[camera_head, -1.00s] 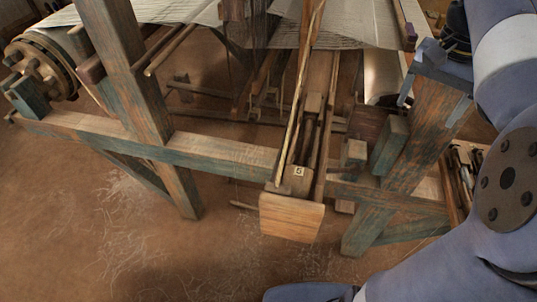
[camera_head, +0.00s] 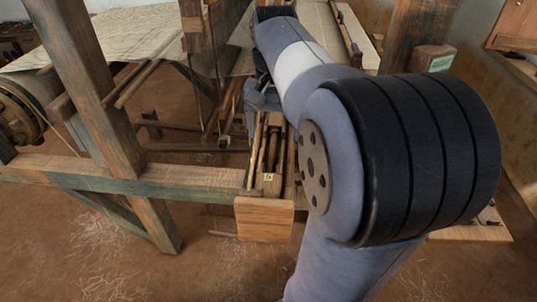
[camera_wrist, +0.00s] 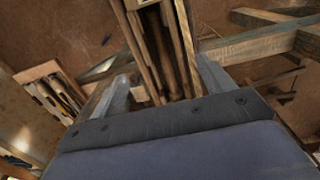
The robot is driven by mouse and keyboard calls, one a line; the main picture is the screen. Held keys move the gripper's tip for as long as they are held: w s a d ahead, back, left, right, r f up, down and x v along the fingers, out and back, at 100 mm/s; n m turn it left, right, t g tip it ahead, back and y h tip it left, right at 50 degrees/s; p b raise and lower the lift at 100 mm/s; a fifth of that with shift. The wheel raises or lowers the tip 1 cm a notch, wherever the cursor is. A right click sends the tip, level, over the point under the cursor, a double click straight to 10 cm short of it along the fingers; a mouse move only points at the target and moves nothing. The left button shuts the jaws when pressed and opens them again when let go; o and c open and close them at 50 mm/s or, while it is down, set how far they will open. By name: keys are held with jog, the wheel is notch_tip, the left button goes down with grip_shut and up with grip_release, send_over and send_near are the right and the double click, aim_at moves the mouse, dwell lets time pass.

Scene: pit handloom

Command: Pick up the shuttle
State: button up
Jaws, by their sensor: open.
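The wooden shuttle box (camera_head: 265,210) juts from the loom's near side, with a small numbered tag (camera_head: 268,177) on it. Long narrow wooden parts lie in its channel. One slim piece (camera_wrist: 163,45) in the wrist view may be the shuttle, but I cannot tell it surely from the rails. My gripper (camera_wrist: 163,68) is open, its fingers apart on either side of the box in that view. Nothing shows held. In the head view my arm covers part of the box, and the fingers are mostly hidden.
The loom's post (camera_head: 90,90) and long side beam (camera_head: 190,190) stand left of the box. Pale cloth (camera_head: 130,35) stretches behind. An open tray with several tools (camera_wrist: 55,90) lies left in the wrist view. The floor left of the box is open, with scattered loose threads.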

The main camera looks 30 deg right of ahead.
aim_at(272, 155)
jog(key=shift+w+a+f, duration=0.1)
jog(key=shift+f, duration=1.4)
jog(key=shift+w+a+f, duration=0.1)
jog(key=shift+f, duration=1.35)
jog(key=shift+c, duration=0.6)
jog(key=c, duration=1.1)
